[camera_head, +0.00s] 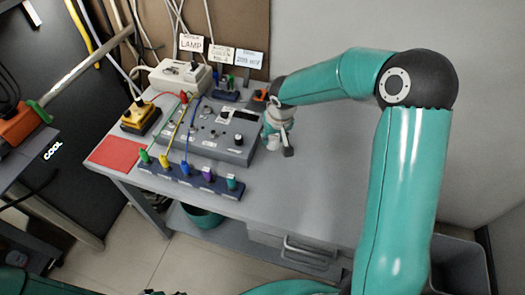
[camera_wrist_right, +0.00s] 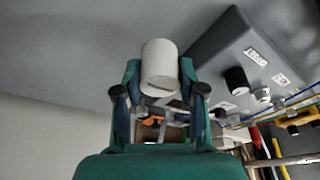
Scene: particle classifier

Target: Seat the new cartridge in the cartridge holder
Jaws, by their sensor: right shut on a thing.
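My right gripper (camera_head: 276,140) is at the right end of the grey control box (camera_head: 205,135), above the table. In the right wrist view the gripper (camera_wrist_right: 160,90) is shut on a white cylinder (camera_wrist_right: 159,62), which looks like the cartridge. The cylinder sits between the two fingers, its near end facing the camera. In the head view only a small white part of it (camera_head: 271,142) shows beside the fingers. I cannot make out the cartridge holder for certain. My left gripper is not in view.
A dark blue strip with coloured plugs (camera_head: 192,180) lies along the table's front edge. A red mat (camera_head: 113,151), a yellow device (camera_head: 141,117) and a white box (camera_head: 181,75) are at the left. Cables cross the control box. The grey tabletop (camera_head: 315,185) is clear to the right.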

